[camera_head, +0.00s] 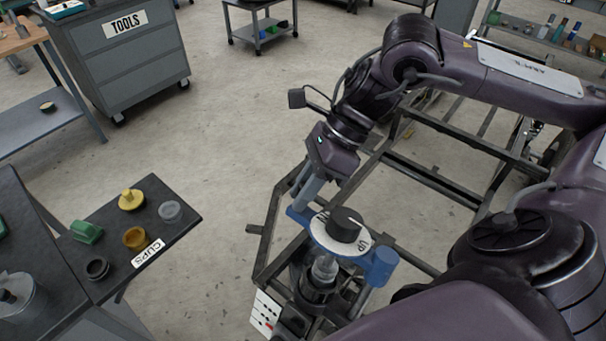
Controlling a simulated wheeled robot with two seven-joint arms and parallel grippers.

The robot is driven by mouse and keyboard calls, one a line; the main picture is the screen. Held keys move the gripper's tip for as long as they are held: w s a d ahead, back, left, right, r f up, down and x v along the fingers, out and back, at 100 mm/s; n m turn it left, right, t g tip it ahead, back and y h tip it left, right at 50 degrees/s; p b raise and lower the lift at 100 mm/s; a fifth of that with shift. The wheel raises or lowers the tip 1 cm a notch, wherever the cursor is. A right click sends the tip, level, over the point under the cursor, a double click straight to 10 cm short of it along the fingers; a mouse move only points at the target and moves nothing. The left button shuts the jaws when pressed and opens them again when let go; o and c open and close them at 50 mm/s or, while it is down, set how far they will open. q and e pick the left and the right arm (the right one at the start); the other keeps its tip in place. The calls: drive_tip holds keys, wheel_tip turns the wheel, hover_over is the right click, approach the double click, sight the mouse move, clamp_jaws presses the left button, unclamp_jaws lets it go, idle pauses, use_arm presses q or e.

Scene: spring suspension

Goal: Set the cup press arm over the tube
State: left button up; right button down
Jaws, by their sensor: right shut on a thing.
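The cup press arm (381,267) is blue, with a white disc marked "UP" and a black round piece on top. It lies across the upper end of a clear tube (325,268), which stands upright in a dark holder on the frame. The disc hides the top of the tube, so I cannot tell whether they touch. My right gripper (305,202) reaches down from above and is shut on the left blue end of the press arm. My left gripper is not in view.
A dark metal frame (430,180) spreads under my right arm. A small white panel (265,313) is at the bottom. Open floor lies between table and frame.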

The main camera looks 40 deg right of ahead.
drive_tip(key=shift+r, duration=0.1)
drive_tip(key=c, duration=1.3)
unclamp_jaws()
drive_tip(key=shift+o, duration=0.2)
drive_tip(key=v, duration=0.7)
drive_tip(key=shift+d+r, duration=0.2)
drive_tip(key=shift+r, duration=0.1)
drive_tip(key=shift+s, duration=0.15)
